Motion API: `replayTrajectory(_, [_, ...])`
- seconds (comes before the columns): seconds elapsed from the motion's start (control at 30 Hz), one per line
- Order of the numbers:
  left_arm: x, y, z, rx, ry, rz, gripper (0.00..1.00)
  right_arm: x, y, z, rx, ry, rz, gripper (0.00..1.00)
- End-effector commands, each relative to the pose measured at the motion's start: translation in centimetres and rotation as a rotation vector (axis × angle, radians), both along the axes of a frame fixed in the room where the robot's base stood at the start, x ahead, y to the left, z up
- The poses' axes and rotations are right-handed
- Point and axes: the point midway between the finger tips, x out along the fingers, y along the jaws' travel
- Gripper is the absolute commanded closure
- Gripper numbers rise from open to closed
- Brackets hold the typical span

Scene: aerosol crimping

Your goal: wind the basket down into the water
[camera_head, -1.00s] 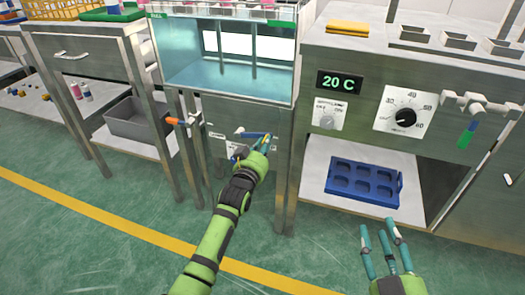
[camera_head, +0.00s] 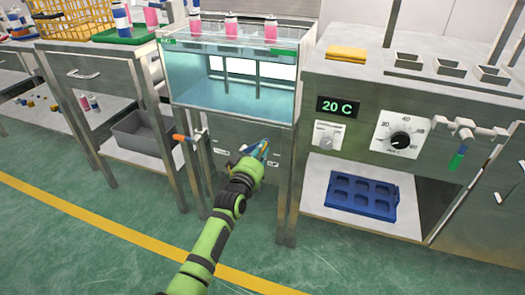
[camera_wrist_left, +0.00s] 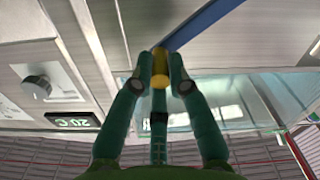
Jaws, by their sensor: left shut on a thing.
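The glass-fronted water tank (camera_head: 190,82) stands in the middle of the head view, with pale blue water inside. Several pink-and-white cans (camera_head: 231,26) stand upright in a row at its top, above the water. The basket carrying them is hard to make out; thin vertical bars show in the tank below. My left gripper (camera_head: 262,148) is at the tank's front panel, below the glass. In the left wrist view its fingers close around the yellow crank handle (camera_wrist_left: 160,79), which joins a blue crank arm (camera_wrist_left: 207,23). My right gripper is out of view.
Right of the tank is a steel bench with a 20 C display (camera_head: 343,107), a dial (camera_head: 401,139) and a blue tray (camera_head: 360,195) on its lower shelf. Left are a grey bin (camera_head: 142,133) and an orange-handled lever (camera_head: 181,137). The floor in front is clear.

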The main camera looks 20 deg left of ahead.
Motion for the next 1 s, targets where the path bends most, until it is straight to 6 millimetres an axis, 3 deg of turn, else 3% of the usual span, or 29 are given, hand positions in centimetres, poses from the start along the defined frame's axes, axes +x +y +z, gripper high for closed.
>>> replayTrajectory(0.03, [0.2, 0.5, 1.3, -0.019, -0.018, 0.005, 1.0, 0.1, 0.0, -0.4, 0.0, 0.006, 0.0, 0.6])
replayTrajectory(0.5, [0.3, 3.9, 3.7, -0.411, -0.005, 0.004, 1.0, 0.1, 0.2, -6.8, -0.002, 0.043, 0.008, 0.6])
replayTrajectory(0.77, [0.4, 6.3, 4.3, -0.659, 0.003, 0.003, 1.0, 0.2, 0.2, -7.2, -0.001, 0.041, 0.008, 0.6])
replayTrajectory(1.0, [0.4, 8.8, 4.4, -0.888, 0.01, 0.002, 1.0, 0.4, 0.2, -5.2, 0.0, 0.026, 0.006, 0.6])
